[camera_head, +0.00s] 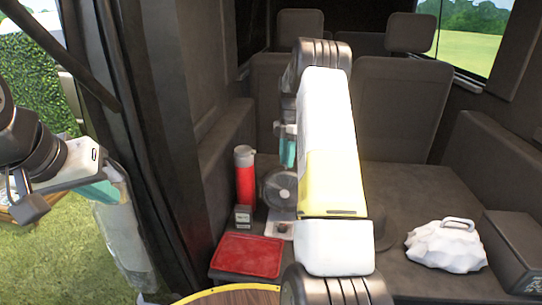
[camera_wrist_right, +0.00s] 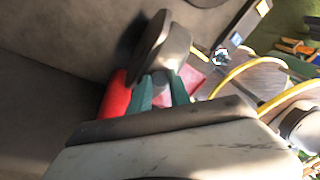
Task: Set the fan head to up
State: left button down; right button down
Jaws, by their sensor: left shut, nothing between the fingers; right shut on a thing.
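The fan has a round grey head (camera_head: 278,187) above a small light base (camera_head: 279,230) on the vehicle's dark floor. In the head view its face shows as a disc, partly covered by my right arm. The fan head (camera_wrist_right: 165,48) also shows in the right wrist view, tilted, at my fingertips. My right gripper (camera_head: 289,150) comes down from above, its teal fingers shut on the fan head; they show in the wrist view (camera_wrist_right: 161,80) too. My left gripper (camera_head: 104,188) is shut and empty at the far left, outside the vehicle, away from the fan.
A red bottle (camera_head: 245,180) stands close left of the fan, with a small grey box (camera_head: 243,216) before it. A red case (camera_head: 247,255) lies nearer. A white bag (camera_head: 446,245) and a dark box (camera_head: 515,250) are at right. Floor between fan and bag is clear.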

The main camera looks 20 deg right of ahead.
jog(key=shift+w+d+f, duration=0.15)
jog(key=shift+w+d, duration=0.05)
jog(key=shift+w, duration=0.2)
jog(key=shift+w+d+f, duration=0.1)
jog(key=shift+w+d, duration=0.1)
jog(key=shift+w, duration=0.2)
jog(key=shift+w+d+f, duration=0.3)
jog(key=shift+w+f, duration=0.05)
jog(key=shift+w, duration=0.25)
jog(key=shift+w+d+f, duration=0.25)
jog(key=shift+w+f, duration=0.1)
jog(key=shift+w, duration=0.2)
jog(key=shift+w+d+f, duration=0.3)
jog(key=shift+w+f, duration=0.05)
jog(key=shift+w, duration=0.25)
jog(key=shift+w+a, duration=0.1)
jog(key=c, duration=1.2)
grip_release()
jog(key=shift+w+a+f, duration=0.1)
jog(key=shift+w, duration=0.1)
jog(key=shift+s, duration=0.2)
jog(key=v, duration=0.8)
jog(key=shift+d, duration=0.2)
jog(key=shift+f, duration=0.15)
